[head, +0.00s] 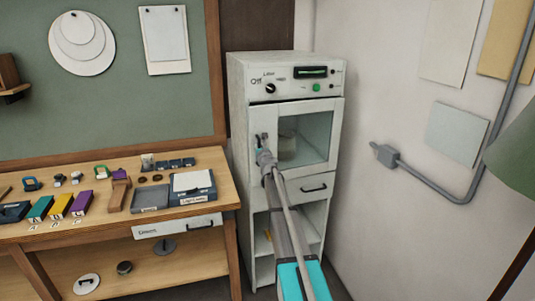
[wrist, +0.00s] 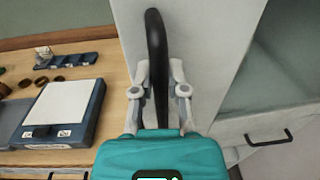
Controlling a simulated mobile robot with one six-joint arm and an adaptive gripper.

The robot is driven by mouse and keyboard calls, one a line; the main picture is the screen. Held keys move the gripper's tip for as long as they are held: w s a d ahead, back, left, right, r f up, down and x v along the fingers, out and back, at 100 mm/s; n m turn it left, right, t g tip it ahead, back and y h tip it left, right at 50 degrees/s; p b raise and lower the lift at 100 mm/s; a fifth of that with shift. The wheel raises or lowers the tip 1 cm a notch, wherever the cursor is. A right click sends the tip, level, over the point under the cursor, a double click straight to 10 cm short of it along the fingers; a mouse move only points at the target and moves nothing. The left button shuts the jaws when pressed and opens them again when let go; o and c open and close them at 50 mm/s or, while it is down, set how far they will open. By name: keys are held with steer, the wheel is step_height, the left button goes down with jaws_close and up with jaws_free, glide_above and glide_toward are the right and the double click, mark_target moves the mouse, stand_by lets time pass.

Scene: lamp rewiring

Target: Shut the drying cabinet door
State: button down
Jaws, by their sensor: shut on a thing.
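The drying cabinet (head: 237,85) is a tall white unit right of the bench. Its door (head: 325,110) has a white frame around a glass window, with a pale shape visible behind the glass. The door sits close against the cabinet front; I cannot tell whether a thin gap remains. My gripper (head: 263,150) is at the left side of the door. In the wrist view my gripper (wrist: 159,92) is shut on the dark upright door handle (wrist: 156,35), with a finger on each side of it. My gripper hides most of the handle in the head view.
A drawer with a dark handle (head: 314,189) and an open shelf lie below the door. The wooden bench (head: 100,229) at the left holds bins and a box (head: 192,187). A grey wall conduit (head: 435,187) runs at the right.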

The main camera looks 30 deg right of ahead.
steer(key=shift+w, duration=1.9)
steer(key=shift+r, duration=0.1)
steer(key=c, duration=1.1)
jaws_free()
steer(key=o, duration=0.5)
steer(key=shift+w+f, duration=0.2)
steer(key=shift+c, duration=0.2)
steer(key=shift+s+d+r, duration=0.1)
steer(key=shift+s+r, duration=0.05)
steer(key=shift+s, duration=0.1)
steer(key=v, duration=1.2)
